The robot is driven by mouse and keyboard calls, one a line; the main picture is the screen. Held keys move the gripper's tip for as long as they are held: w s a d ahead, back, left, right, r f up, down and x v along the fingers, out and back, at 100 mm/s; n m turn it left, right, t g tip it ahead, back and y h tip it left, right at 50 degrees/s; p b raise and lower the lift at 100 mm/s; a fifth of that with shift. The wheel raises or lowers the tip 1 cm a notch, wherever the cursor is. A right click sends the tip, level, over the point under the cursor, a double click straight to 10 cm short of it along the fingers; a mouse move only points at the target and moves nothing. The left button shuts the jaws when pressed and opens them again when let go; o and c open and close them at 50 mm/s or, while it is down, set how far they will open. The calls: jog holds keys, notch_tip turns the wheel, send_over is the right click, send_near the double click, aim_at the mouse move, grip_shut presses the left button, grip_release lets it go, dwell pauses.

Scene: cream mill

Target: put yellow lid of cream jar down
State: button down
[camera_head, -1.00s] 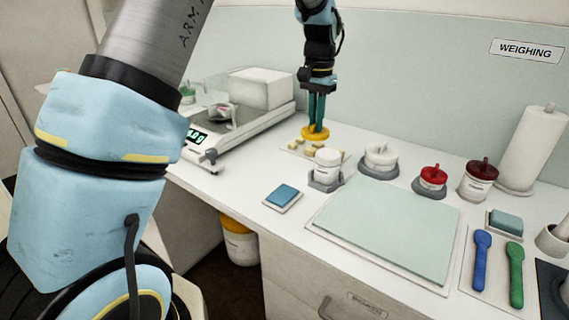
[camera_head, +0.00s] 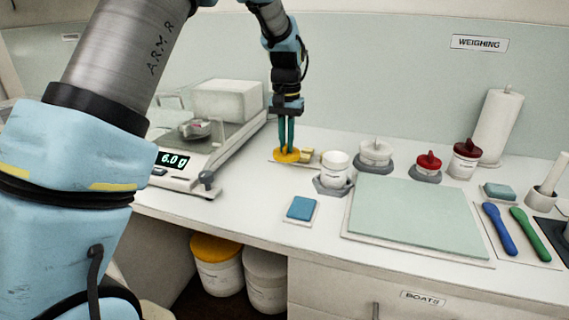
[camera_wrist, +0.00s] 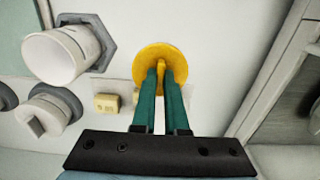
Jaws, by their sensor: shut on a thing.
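My gripper (camera_head: 286,146) points down and is shut on the yellow lid (camera_head: 287,156) by its raised middle grip. In the wrist view, the fingertips (camera_wrist: 161,72) pinch the same yellow lid (camera_wrist: 150,55), a round disc. The lid is low, over the left part of a small pale mat (camera_head: 279,163). I cannot tell if it touches the mat. A white jar without a lid (camera_head: 336,168), which looks like the cream jar, stands in a grey hexagonal holder to the right. It also shows in the wrist view (camera_wrist: 55,60).
Small yellow blocks (camera_head: 306,155) lie right beside the lid. A scale (camera_head: 185,175) reading 6.0 g stands left. A blue pad (camera_head: 301,208) lies in front, a pale green mat (camera_head: 415,215) to the right. Lidded jars (camera_head: 376,152) stand behind the green mat.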

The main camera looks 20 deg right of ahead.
jog(key=shift+f+p, duration=0.65)
jog(key=shift+f, duration=2.3)
jog(key=shift+f, duration=0.1)
jog(key=c, duration=0.9)
grip_release()
jog(key=shift+c, duration=0.2)
notch_tip(320, 180, up, 12)
jog(key=shift+r+b, duration=0.15)
jog(key=shift+b, duration=1.1)
jog(key=a+f+n, duration=0.3)
jog(key=a+n, duration=0.1)
jog(key=a, duration=1.5)
jog(key=s+a+f+n, duration=0.1)
jog(key=s+a+f, duration=0.1)
jog(key=s+a, duration=0.3)
jog(key=s+a+f+n+t, duration=0.1)
jog(key=s+a, duration=0.5)
jog(key=a, duration=0.6)
jog(key=shift+a+f+n+t, duration=0.35)
jog(key=shift+f+n, duration=0.35)
jog(key=shift+f, duration=0.25)
